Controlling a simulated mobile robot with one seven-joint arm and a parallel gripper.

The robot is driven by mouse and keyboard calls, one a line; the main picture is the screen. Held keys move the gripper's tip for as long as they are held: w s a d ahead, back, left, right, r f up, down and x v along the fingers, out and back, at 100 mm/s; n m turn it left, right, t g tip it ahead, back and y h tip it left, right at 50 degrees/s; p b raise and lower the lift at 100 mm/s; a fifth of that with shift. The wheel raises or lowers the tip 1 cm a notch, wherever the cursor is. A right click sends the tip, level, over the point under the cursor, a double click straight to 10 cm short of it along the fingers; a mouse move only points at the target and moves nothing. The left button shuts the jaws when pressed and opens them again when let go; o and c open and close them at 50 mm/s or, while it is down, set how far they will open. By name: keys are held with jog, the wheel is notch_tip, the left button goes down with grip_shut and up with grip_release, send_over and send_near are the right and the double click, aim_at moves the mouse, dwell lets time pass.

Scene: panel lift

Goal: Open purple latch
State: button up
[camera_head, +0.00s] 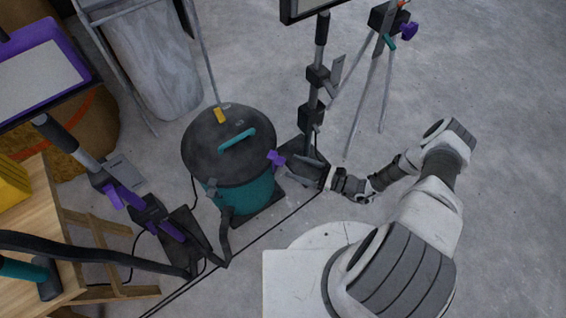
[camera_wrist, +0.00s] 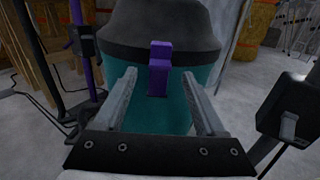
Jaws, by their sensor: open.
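The purple latch (camera_wrist: 160,68) is on the side of a canister vacuum with a black lid (camera_head: 222,135) and a teal body (camera_head: 245,197). In the wrist view the latch is upright and centred between my fingers. My gripper (camera_wrist: 159,75) is open, with one grey finger to each side of the latch and a visible gap on both sides. I cannot tell whether the fingertips reach past the latch. In the head view the latch (camera_head: 276,158) shows on the vacuum's right side, with my gripper (camera_head: 293,161) just right of it, partly lost among dark parts.
A dark stand (camera_head: 313,110) rises close behind my gripper. A tripod (camera_head: 372,80) stands further right. A purple-framed panel (camera_head: 45,75) and a wooden table (camera_head: 45,215) are at the left. A dark hose (camera_head: 110,253) and cables cross the floor. The right floor is clear.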

aim_at(283, 162)
jog(key=x, duration=0.5)
jog(key=shift+b, duration=0.3)
grip_shut()
jog(key=shift+s, duration=0.1)
dwell(1.0)
